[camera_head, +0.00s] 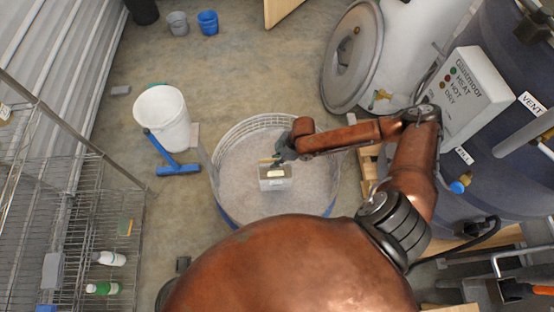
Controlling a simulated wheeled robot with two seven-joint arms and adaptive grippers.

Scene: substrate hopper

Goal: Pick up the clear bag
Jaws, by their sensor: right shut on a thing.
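A small pale, see-through bag (275,183) is over the grey substrate in the round hopper, near its middle. My right gripper (276,163) is just above the bag, at its upper edge, and is shut on it. The fingers are small and partly hidden by the wrist, so the exact grip is hard to see. I cannot tell whether the bag hangs clear or touches the substrate. My left gripper is not in view.
The hopper's blue-edged rim (228,215) surrounds the bag. A white bucket (163,117) and a blue squeegee (178,169) are to the left. A wire rack (75,220) stands farther left. A control box (468,92) and dark tank are at right.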

